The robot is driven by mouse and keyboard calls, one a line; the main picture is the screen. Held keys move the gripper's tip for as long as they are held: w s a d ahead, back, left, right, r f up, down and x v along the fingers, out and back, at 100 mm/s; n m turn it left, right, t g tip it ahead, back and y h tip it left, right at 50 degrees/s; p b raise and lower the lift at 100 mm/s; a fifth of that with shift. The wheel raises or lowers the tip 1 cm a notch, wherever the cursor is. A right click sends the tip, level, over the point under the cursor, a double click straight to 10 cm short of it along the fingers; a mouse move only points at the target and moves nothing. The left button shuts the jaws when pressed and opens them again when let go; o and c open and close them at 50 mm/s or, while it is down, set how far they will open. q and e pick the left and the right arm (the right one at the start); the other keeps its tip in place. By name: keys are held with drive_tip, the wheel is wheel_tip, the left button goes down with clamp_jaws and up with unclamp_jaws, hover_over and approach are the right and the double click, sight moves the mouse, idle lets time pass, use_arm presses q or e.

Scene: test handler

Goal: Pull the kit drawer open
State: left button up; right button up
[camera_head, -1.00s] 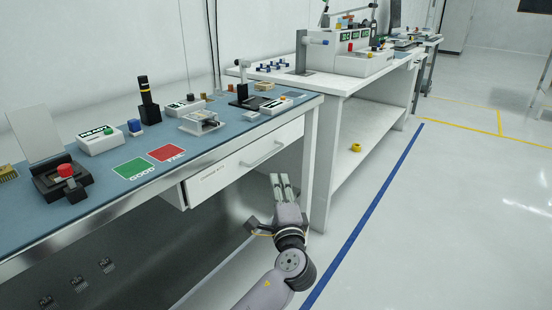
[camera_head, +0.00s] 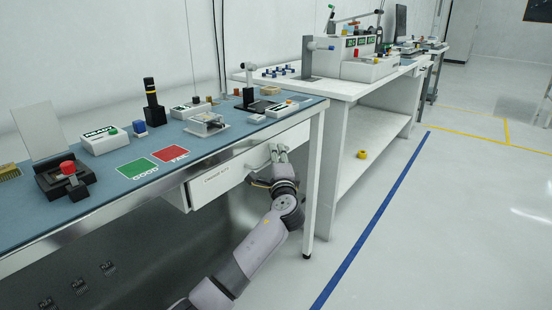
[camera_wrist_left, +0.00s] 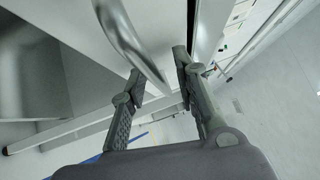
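The kit drawer (camera_head: 216,183) is a white, labelled drawer under the front edge of the blue-topped bench. In the head view its front shows in line with the bench, and my left gripper (camera_head: 279,152) is at its right part, covering most of the handle. In the left wrist view the grey bar handle (camera_wrist_left: 132,38) runs down between the two fingers of my left gripper (camera_wrist_left: 158,68). The fingers are apart, with a gap on the right side of the bar. My right gripper is in neither view.
The blue bench top (camera_head: 215,150) carries a green card (camera_head: 138,168), a red card (camera_head: 170,153) and small devices. A bench leg (camera_head: 313,190) stands right of my left arm. A white bench (camera_head: 345,90) stands behind. The floor at the right is clear.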

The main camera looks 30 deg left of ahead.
use_arm(q)
clamp_jaws()
idle(0.3)
idle(0.6)
